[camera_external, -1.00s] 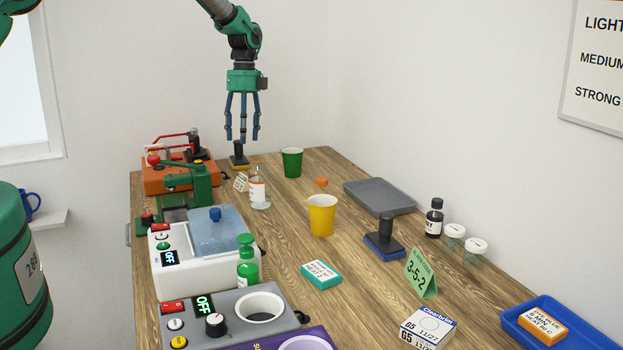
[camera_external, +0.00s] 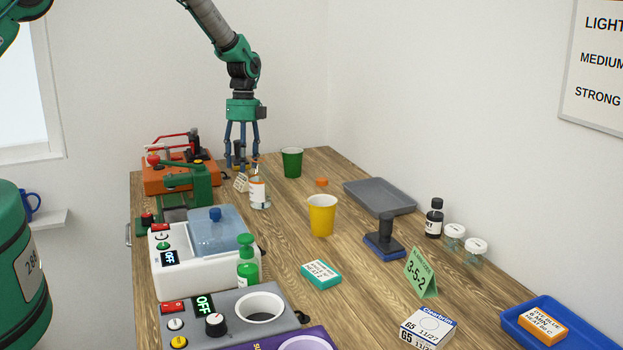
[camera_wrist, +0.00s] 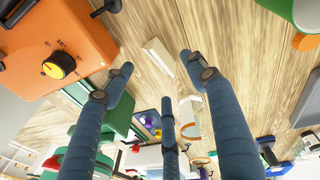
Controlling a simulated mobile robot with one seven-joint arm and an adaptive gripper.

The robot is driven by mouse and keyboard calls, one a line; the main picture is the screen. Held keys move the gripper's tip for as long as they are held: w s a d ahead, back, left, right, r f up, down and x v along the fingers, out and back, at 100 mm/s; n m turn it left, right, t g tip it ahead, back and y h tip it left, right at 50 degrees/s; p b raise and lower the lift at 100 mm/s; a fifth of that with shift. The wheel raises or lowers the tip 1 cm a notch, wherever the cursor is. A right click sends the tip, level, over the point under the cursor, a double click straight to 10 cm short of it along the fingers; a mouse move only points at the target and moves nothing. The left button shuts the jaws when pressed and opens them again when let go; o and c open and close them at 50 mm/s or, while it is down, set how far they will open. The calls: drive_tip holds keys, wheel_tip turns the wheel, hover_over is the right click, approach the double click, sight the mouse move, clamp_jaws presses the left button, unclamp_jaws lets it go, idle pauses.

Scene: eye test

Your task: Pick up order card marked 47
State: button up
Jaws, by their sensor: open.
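A small white standing card (camera_external: 241,182) with dark marks stands on the table below my gripper in the external view; its marking is too small to read. In the wrist view a pale, narrow card-like piece (camera_wrist: 160,62), probably the same card, lies between and beyond the fingertips. My gripper (camera_external: 242,165) points down, with its three blue fingers spread and nothing between them. In the wrist view the gripper (camera_wrist: 165,82) is also open and empty. I cannot tell the exact height of the fingertips above the card.
A green cup (camera_external: 292,162) is farther right. An orange machine (camera_external: 168,178) and a green press (camera_external: 188,190) stand left. A green tent card reading 3-5-2 (camera_external: 421,273) stands toward the front right.

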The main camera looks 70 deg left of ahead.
sight(241, 181)
drive_tip(key=shift+f, duration=0.15)
drive_tip(key=shift+s+d+f+p, duration=0.1)
drive_tip(key=shift+s+f+p, duration=0.1)
drive_tip(key=shift+f, duration=1.1)
drive_tip(key=shift+s+d+f+p, duration=0.1)
drive_tip(key=shift+s+f+p, duration=0.1)
drive_tip(key=shift+f, duration=1.05)
drive_tip(key=shift+c, duration=0.3)
drive_tip(key=c, duration=0.9)
